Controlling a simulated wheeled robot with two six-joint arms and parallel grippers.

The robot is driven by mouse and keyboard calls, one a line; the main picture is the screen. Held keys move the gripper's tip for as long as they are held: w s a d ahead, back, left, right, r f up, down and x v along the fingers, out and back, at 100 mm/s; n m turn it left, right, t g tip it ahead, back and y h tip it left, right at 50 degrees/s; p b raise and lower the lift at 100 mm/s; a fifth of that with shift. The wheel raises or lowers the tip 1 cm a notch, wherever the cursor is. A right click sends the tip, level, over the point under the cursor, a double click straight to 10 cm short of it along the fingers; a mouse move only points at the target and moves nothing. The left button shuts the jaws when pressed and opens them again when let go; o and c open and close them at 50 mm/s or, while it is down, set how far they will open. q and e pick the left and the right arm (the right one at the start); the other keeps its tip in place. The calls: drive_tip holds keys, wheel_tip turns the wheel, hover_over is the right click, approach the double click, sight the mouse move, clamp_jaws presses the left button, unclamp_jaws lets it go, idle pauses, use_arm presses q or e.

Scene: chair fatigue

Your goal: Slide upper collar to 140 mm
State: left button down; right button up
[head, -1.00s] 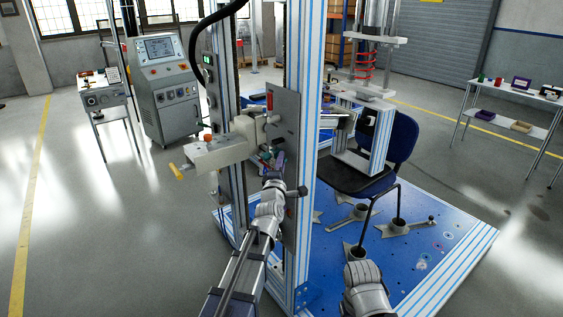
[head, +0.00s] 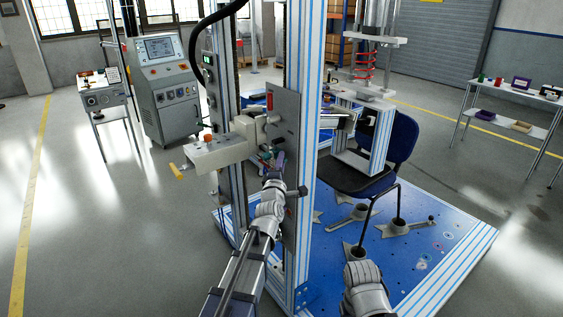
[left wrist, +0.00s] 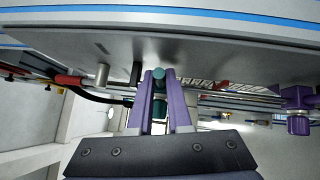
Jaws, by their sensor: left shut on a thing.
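In the left wrist view a teal collar (left wrist: 158,77) sits on a rod that runs along the underside of a grey plate (left wrist: 225,65). My left gripper (left wrist: 160,100) has its two purple fingers on either side of the teal part and is shut on it. A purple collar (left wrist: 298,98) sits farther right on the same rod, apart from the gripper. A scale strip (left wrist: 205,84) with a red pointer (left wrist: 222,86) lies between them; its numbers are too small to read. In the head view my left gripper (head: 268,160) is beside the upright, partly hidden.
A tall blue-striped post (head: 303,140) stands just right of my left arm. A beige box (head: 215,153) with an orange button juts out to the left. A blue base plate (head: 440,240) carries a chair (head: 365,175). Floor at the left is clear.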

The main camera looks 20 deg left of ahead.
use_arm(q)
drive_tip(key=shift+f, duration=0.15)
wheel_tip(320, 180, down, 4)
drive_tip(key=b, duration=0.4)
drive_tip(key=c, duration=0.9)
unclamp_jaws()
drive_tip(key=shift+o, duration=0.2)
drive_tip(key=shift+s, duration=0.1)
drive_tip(key=s+d+b, duration=0.1)
drive_tip(key=s, duration=0.6)
drive_tip(key=shift+s+f, duration=0.25)
drive_tip(key=shift+f, duration=0.15)
